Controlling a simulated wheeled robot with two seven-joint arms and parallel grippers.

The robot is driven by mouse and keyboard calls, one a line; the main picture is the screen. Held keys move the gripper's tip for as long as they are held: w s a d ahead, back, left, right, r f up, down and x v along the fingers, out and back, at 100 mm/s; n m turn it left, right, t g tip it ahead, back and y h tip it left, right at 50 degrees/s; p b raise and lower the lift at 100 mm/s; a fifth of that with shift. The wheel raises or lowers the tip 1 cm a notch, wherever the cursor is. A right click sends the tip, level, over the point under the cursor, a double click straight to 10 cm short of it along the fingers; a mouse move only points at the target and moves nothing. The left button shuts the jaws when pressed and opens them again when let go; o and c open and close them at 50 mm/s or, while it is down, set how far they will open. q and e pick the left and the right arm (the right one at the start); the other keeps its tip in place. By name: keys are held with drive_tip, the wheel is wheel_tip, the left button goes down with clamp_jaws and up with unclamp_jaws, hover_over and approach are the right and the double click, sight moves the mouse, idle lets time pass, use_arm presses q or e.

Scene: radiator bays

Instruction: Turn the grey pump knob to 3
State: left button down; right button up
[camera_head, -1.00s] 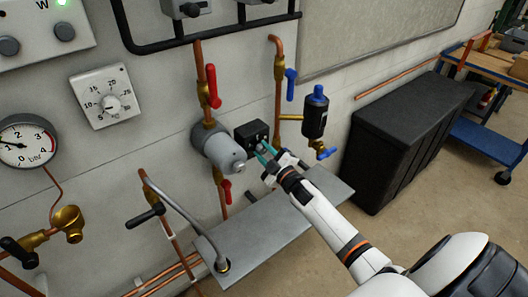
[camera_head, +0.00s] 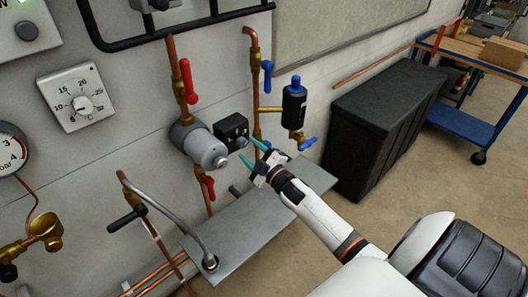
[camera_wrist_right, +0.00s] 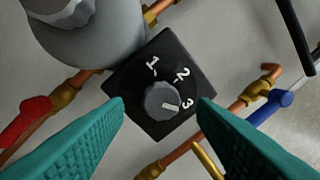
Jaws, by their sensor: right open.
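The grey pump knob (camera_head: 242,142) sits on a black square box (camera_head: 230,127) at the end of the grey pump (camera_head: 203,146). In the right wrist view the round knob (camera_wrist_right: 162,99) is in the middle of the black plate (camera_wrist_right: 136,105) marked 1, 2 and 3. Its pale pointer mark faces lower right, roughly toward the 3. My right gripper (camera_head: 249,151) is open with teal fingers, just in front of the knob. In the wrist view the fingers (camera_wrist_right: 160,108) stand wide apart on both sides of the knob, not touching it. My left gripper is not in view.
Red-handled valves (camera_head: 188,82) flank the pump, and a black-and-blue cylinder (camera_head: 294,103) hangs at its right. A grey metal shelf (camera_head: 255,225) juts out below. A black chest (camera_head: 380,122) stands at right, with a blue trolley (camera_head: 470,130) beyond it.

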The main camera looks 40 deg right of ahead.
drive_tip(key=s+b, duration=0.1)
drive_tip(key=s, duration=0.7)
drive_tip(key=shift+s+d+f, duration=0.15)
drive_tip(key=shift+s+f, duration=0.15)
drive_tip(key=shift+s, duration=0.1)
